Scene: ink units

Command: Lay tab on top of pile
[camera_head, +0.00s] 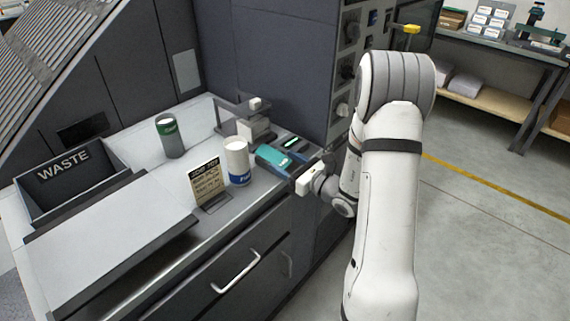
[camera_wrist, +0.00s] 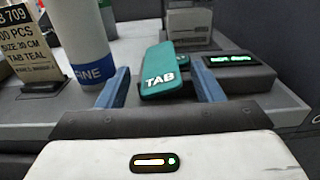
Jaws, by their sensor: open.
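A teal tab (camera_wrist: 163,72) marked "TAB" lies between my gripper's two blue fingers in the wrist view, with a gap on each side. A dark edge shows under the tab's front. In the head view the teal pieces (camera_head: 271,153) lie on the counter's right end. My gripper (camera_wrist: 160,72) is open and low over the counter, reaching in from the right in the head view (camera_head: 283,163).
A dark unit with a green display (camera_wrist: 238,62) stands right of the tab. A white, blue-banded cylinder (camera_head: 237,160) and job card (camera_head: 206,185) stand left. A grey-green canister (camera_head: 170,138) and waste bin (camera_head: 70,185) stand farther left.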

